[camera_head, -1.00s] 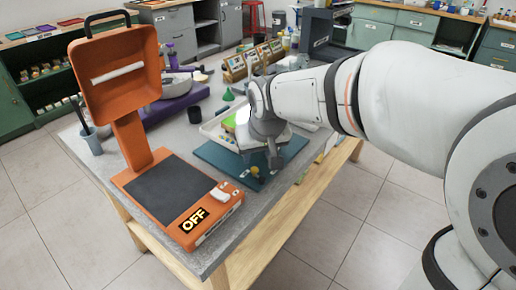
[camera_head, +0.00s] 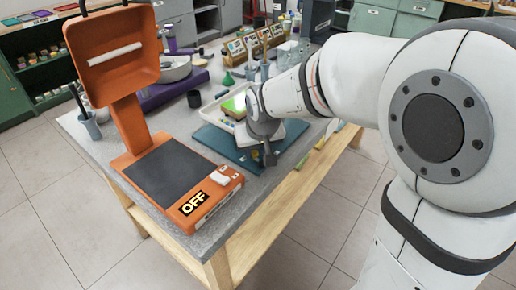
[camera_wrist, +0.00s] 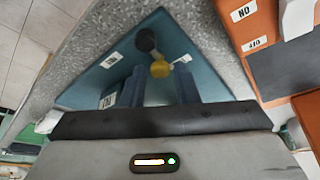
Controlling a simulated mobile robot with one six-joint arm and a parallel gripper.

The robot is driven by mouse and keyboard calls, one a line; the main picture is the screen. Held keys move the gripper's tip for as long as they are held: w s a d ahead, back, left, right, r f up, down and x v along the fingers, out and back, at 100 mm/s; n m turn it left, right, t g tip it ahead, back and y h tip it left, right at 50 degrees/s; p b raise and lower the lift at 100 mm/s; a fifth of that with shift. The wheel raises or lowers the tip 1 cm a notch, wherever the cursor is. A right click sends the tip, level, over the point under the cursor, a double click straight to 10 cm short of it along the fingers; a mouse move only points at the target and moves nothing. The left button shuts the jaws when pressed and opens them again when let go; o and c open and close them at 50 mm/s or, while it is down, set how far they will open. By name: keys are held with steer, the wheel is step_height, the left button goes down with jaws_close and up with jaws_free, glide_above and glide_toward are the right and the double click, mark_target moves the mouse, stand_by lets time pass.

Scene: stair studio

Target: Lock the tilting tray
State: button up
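The tilting tray is a flat teal plate (camera_head: 212,138) on the grey bench, partly hidden by my gripper (camera_head: 268,157). In the wrist view the teal plate (camera_wrist: 85,92) shows small white labels. A black round knob (camera_wrist: 146,40) and a yellow knob (camera_wrist: 160,69) stand near its edge. My gripper (camera_wrist: 161,76) is open, with its two blue-grey fingers apart and the yellow knob in line with the gap. I cannot tell whether the fingers touch it.
An orange machine (camera_head: 130,125) with a raised lid and an OFF sign stands to the left on the bench (camera_head: 92,148). A white tray (camera_head: 222,112) with a green item lies behind the plate. Tiled floor is open in front of the bench.

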jaws_close()
steer(key=shift+n, duration=0.3)
steer(key=shift+s+a+n+g+y, duration=0.1)
steer(key=shift+n+g+y, duration=0.1)
steer(key=shift+n, duration=0.3)
steer(key=shift+s+n+g+y, duration=0.1)
steer(key=shift+n+y, duration=0.1)
steer(key=shift+n, duration=0.3)
steer(key=shift+o, duration=1.6)
jaws_free()
steer(key=shift+r, duration=0.15)
